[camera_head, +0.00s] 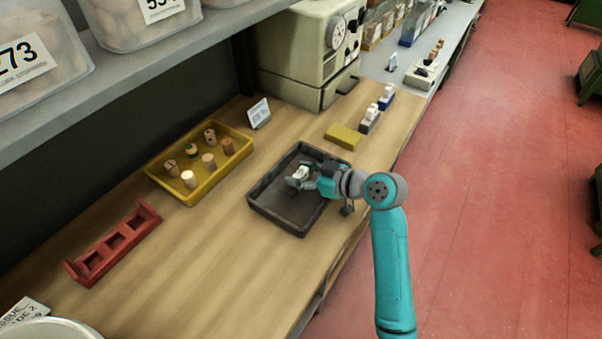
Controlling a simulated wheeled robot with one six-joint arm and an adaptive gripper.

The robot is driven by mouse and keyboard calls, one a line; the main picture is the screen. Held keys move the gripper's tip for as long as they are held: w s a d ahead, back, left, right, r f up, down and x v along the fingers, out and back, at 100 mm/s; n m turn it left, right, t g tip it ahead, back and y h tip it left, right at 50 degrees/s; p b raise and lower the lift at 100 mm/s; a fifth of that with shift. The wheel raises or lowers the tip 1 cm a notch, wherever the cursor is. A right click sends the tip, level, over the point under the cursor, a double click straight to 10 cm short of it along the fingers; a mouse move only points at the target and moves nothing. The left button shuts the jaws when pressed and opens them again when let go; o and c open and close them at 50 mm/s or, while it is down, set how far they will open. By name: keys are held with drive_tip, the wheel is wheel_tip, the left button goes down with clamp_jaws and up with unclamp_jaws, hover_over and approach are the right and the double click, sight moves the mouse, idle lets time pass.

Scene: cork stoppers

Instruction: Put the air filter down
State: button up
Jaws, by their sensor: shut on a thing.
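My gripper (299,179) is over the dark grey tray (274,213), reaching in from the right. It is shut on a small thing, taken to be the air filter. A small whitish patch shows at the fingers, but the fingers hide most of the held thing and its shape is too small to make out. I cannot tell whether it touches the tray floor or hangs just above it. The rest of the tray floor that shows looks bare.
A yellow tray (177,196) with several cork stoppers stands to the left. A red rack (113,243) lies at the lower left. A yellow block (342,137) and small white-topped items are behind the dark tray. A beige machine (303,46) stands at the back. Bare wood (200,270) lies in front.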

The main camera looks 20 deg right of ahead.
drive_tip(key=o, duration=1.1)
drive_tip(key=shift+f, duration=0.1)
drive_tip(key=shift+o, duration=0.2)
drive_tip(key=v, duration=1.2)
